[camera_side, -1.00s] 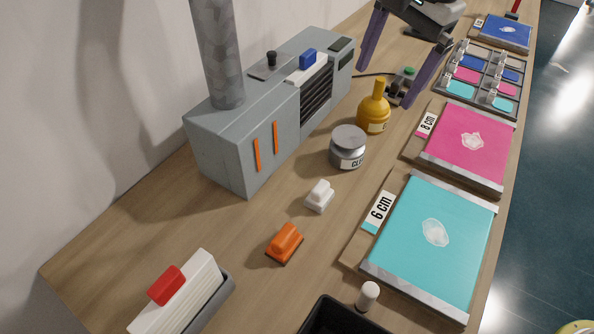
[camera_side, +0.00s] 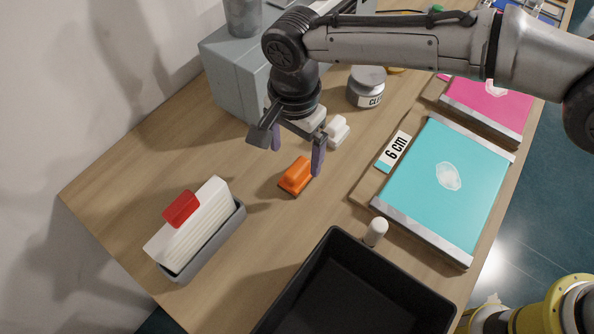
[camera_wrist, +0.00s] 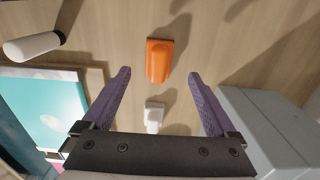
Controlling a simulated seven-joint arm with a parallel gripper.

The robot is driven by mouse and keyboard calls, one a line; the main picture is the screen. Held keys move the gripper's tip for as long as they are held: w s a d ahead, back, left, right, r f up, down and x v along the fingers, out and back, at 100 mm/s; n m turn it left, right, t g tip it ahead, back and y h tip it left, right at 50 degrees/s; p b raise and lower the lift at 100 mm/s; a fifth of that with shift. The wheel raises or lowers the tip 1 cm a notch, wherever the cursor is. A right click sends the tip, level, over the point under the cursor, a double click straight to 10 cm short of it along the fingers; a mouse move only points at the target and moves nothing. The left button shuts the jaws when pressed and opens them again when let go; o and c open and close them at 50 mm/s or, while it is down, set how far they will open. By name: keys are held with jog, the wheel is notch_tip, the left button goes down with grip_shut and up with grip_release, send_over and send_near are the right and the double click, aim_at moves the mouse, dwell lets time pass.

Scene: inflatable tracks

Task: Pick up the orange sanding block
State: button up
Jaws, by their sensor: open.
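The orange sanding block (camera_side: 296,176) lies on the wooden table near the middle of the side view. It also shows in the wrist view (camera_wrist: 159,60), beyond the fingertips and between their lines. My gripper (camera_side: 297,160) is open with its two purple fingers pointing down. It hovers over the table close to the block, and the right finger partly overlaps the block's edge in the side view. In the wrist view the fingers (camera_wrist: 160,74) are wide apart with nothing between them. The block does not appear touched.
A white block (camera_side: 337,131) sits behind the orange one. A white-and-red piece in a grey holder (camera_side: 196,227) stands left. A black bin (camera_side: 345,290), a small white cylinder (camera_side: 375,232) and a teal panel (camera_side: 447,185) lie front and right. A grey machine (camera_side: 232,75) stands behind.

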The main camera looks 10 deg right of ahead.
aim_at(297, 167)
jog(key=shift+d+f, duration=0.15)
jog(key=shift+f, duration=3.05)
grip_shut()
